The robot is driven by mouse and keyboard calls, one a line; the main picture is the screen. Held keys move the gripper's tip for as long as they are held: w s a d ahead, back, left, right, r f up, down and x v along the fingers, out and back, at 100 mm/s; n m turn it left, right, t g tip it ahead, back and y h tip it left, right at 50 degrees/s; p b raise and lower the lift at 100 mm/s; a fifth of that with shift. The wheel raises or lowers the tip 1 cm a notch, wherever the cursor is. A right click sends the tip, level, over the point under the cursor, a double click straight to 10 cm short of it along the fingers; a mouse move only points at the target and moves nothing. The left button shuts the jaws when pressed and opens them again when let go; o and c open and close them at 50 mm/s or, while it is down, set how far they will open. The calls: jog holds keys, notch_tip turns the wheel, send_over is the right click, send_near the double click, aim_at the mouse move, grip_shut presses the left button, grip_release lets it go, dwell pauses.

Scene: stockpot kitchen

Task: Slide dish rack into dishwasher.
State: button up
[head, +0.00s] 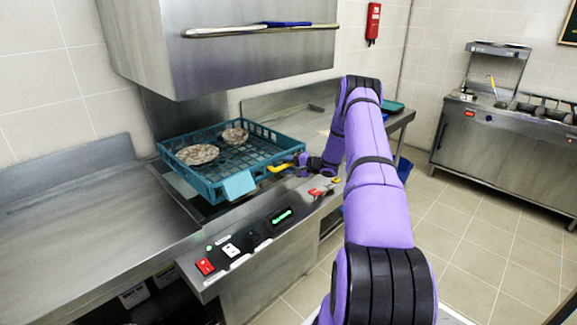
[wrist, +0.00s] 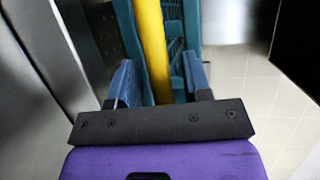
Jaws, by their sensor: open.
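The teal dish rack (head: 258,157) sits under the raised steel hood of the dishwasher (head: 235,62), with two patterned dishes (head: 197,154) in it. A light blue cloth-like patch (head: 239,185) shows on its front corner. A yellow bar (head: 279,168) shows at the rack's right front side. My gripper (head: 298,164) is at that side, next to the bar. In the wrist view, my gripper's blue fingers (wrist: 160,80) are apart, with the yellow bar (wrist: 152,45) between them and teal rack walls beyond. Contact between fingers and bar cannot be told.
A control panel (head: 262,229) with red and black switches lies in front of the rack. A steel counter (head: 75,235) extends clear to the left. A steel counter with a green tray (head: 392,106) stands behind my arm. Open tiled floor (head: 490,235) lies to the right.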

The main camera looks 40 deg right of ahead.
jog(key=shift+s+d, duration=0.1)
jog(key=v, duration=1)
jog(key=shift+s+r, duration=0.15)
jog(key=shift+s, duration=0.1)
jog(key=shift+s+d, duration=0.1)
jog(key=shift+d, duration=0.05)
